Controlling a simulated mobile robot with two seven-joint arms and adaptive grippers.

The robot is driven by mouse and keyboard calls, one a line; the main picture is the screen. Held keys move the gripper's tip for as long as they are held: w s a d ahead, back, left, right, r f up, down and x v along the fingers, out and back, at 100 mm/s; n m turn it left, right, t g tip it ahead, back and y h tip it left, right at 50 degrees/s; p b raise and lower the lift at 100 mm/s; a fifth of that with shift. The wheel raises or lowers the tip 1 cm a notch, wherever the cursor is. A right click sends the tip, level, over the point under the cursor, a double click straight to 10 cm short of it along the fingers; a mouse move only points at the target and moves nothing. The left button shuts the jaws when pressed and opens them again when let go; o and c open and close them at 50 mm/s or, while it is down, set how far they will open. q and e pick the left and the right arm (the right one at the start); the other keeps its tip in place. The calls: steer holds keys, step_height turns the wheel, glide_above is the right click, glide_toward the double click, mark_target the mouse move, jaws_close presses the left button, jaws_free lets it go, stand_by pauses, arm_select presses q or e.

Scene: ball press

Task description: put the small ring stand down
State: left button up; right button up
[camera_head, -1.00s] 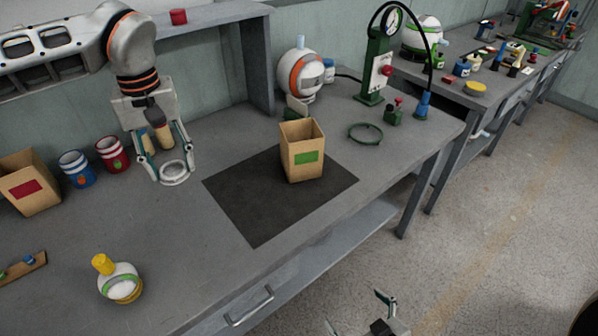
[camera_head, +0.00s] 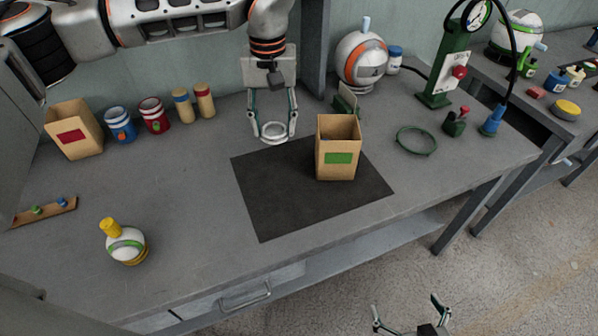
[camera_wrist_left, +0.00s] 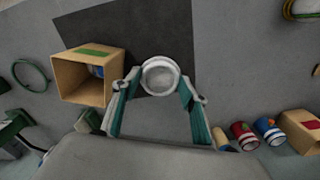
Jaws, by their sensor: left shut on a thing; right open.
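The small ring stand (camera_head: 274,131) is a small white ring. My left gripper (camera_head: 275,136) is shut on it and points down, with a fingertip on each side. In the head view the ring appears at the far edge of the dark mat (camera_head: 270,205), left of the green-labelled box. In the left wrist view the ring (camera_wrist_left: 160,76) sits between the fingertips, overlapping the mat's edge (camera_wrist_left: 120,22). I cannot tell whether its underside touches the surface. My right gripper (camera_head: 408,313) is open and empty, low in front of the table.
The open box with a green label (camera_head: 338,160) stands on the mat; something blue and white shows inside it (camera_wrist_left: 97,71). A red-labelled box (camera_head: 72,130), cans and a striped ball (camera_head: 126,246) stand left. A green hoop (camera_head: 416,140) lies right. The front left mat is clear.

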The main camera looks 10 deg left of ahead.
mark_target(274, 134)
arm_select(q)
step_height(274, 134, down, 18)
steer(key=shift+r, duration=0.1)
stand_by(0.4)
steer(key=shift+s+a, duration=0.1)
steer(key=o, duration=1)
step_height(274, 134, up, 12)
stand_by(0.4)
